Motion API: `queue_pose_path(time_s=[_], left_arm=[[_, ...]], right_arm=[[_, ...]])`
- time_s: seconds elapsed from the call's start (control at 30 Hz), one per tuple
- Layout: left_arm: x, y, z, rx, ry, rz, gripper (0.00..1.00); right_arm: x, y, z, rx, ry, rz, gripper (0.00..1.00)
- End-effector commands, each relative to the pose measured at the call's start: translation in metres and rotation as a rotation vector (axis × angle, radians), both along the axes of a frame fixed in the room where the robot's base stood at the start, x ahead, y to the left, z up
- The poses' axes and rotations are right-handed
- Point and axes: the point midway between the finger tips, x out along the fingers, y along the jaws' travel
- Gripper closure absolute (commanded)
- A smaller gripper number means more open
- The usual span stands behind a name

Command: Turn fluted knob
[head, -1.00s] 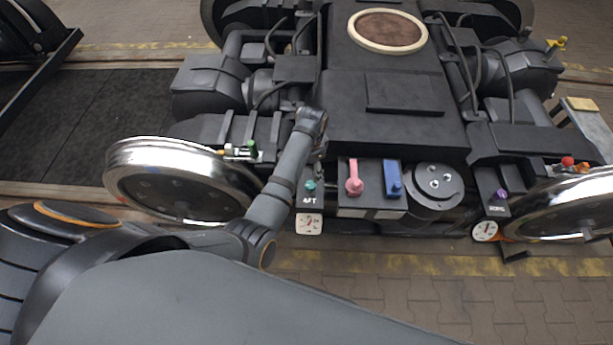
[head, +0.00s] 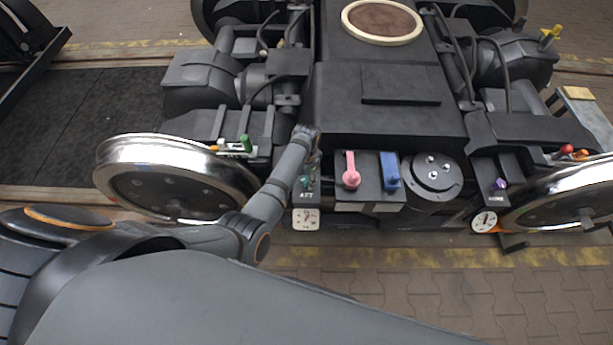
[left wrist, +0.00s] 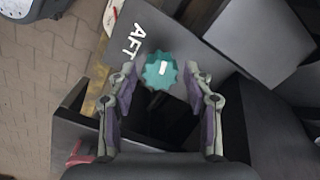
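A teal fluted knob (left wrist: 161,71) with a white mark on its top sits on a dark panel lettered "AFT" in the left wrist view. In the head view this knob (head: 305,181) is small, at the bogie's near edge, left of the pink lever. My left gripper (left wrist: 160,78) is open, with one finger on each side of the knob and small gaps showing. In the head view my left gripper (head: 313,167) is dark and partly hidden, just above the knob. A purple knob (head: 500,184) is farther right. My right gripper is not in view.
A pink lever (head: 351,170) and a blue lever (head: 389,172) stand right of the teal knob. A white dial (head: 306,219) hangs below it. A steel wheel (head: 130,152) and a green handle (head: 246,143) are to the left. Paved floor (head: 400,297) lies in front.

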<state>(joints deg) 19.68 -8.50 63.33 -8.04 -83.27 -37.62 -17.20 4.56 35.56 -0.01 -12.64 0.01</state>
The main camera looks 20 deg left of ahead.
Motion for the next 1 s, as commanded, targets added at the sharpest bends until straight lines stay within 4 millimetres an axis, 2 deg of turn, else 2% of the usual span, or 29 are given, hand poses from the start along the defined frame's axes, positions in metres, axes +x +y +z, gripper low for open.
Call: queue_pose_path(time_s=[0.03,0.2,0.3,0.67,1.0], left_arm=[[0.0,0.0,0.0,0.0,0.0,0.0,0.61],[0.0,0.0,0.0,0.0,0.0,0.0,0.84],[0.0,0.0,0.0,0.0,0.0,0.0,0.94],[0.0,0.0,0.003,0.0,0.0,0.079,0.94],[0.0,-0.001,0.004,0.0,0.001,0.354,0.94]], right_arm=[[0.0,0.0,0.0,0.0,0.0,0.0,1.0],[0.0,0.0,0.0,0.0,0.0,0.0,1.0],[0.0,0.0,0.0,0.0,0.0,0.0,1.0],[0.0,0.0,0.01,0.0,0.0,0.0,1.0],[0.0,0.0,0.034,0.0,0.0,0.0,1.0]])
